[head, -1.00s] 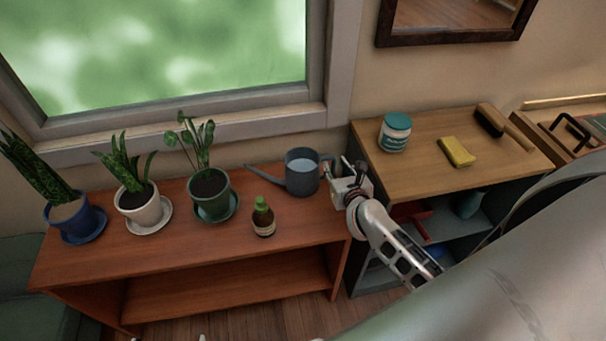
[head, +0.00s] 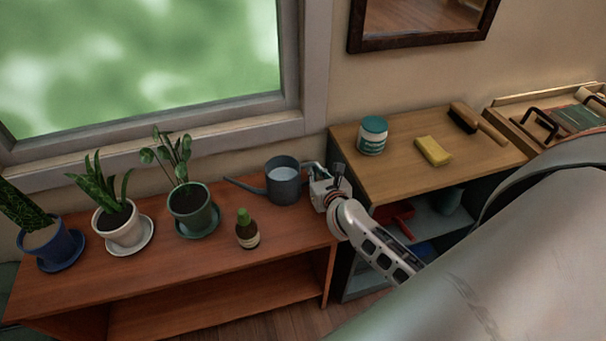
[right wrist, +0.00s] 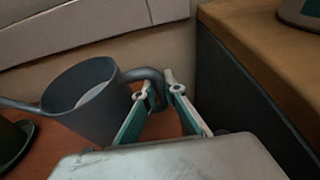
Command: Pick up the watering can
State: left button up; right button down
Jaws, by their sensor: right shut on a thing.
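The grey watering can (head: 284,187) is at the right end of the reddish wooden table (head: 150,270), its spout pointing left and its handle right. It looks upright in the head view, with a pale surface inside. I cannot tell whether its base touches the table. My right gripper (head: 322,178) is at the can's right side, shut on the handle. In the right wrist view the can (right wrist: 92,105) is left of my right gripper (right wrist: 160,90), whose fingertips are at the curved handle (right wrist: 150,74). My left gripper is not in view.
Potted plants, the nearest in a green pot (head: 192,212), line the table's left. A wooden-topped shelf (head: 400,185) with a jar (head: 373,135) and yellow sponge (head: 433,151) stands close right. The wall is behind.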

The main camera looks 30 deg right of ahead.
jog(key=shift+r, duration=0.3)
